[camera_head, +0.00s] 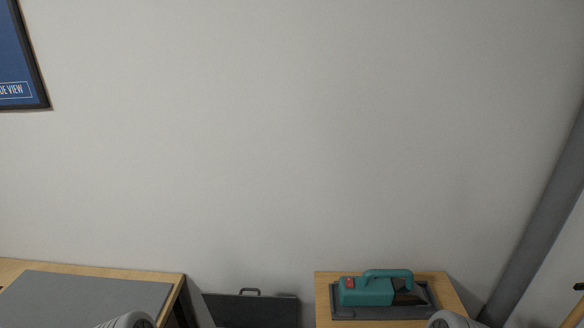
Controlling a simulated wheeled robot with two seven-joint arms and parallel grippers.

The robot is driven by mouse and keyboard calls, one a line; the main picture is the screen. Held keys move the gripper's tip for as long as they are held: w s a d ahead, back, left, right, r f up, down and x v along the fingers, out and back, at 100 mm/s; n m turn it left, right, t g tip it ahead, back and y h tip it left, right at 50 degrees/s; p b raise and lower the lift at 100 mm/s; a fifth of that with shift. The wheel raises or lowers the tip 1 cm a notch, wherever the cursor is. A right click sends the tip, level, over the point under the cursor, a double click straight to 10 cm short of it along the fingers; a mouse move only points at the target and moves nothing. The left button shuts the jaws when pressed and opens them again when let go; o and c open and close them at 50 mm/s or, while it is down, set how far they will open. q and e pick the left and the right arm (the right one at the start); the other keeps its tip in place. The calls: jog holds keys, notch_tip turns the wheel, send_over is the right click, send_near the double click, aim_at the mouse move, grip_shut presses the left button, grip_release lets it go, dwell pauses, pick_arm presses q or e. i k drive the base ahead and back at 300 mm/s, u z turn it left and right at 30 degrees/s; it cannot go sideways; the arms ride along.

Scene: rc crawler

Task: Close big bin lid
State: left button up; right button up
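A dark grey panel with a small handle on its top edge (250,309) stands near the wall at the bottom centre; it looks like the big bin's lid, raised open. Its lower part and any bin body are cut off by the picture's bottom edge. Rounded grey parts of my own arms show at the bottom left and bottom right. Neither gripper's fingers are in view.
A wooden table (150,271) with a grey mat (90,294) is left of the panel. A wooden stand (324,290) right of it holds a dark tray (345,314) and a teal handled device (372,291). A grey slanted post (540,225) is at right.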

aim_at(240, 311)
jog(key=u, duration=0.5)
jog(key=k, duration=0.95)
jog(key=z, duration=0.5)
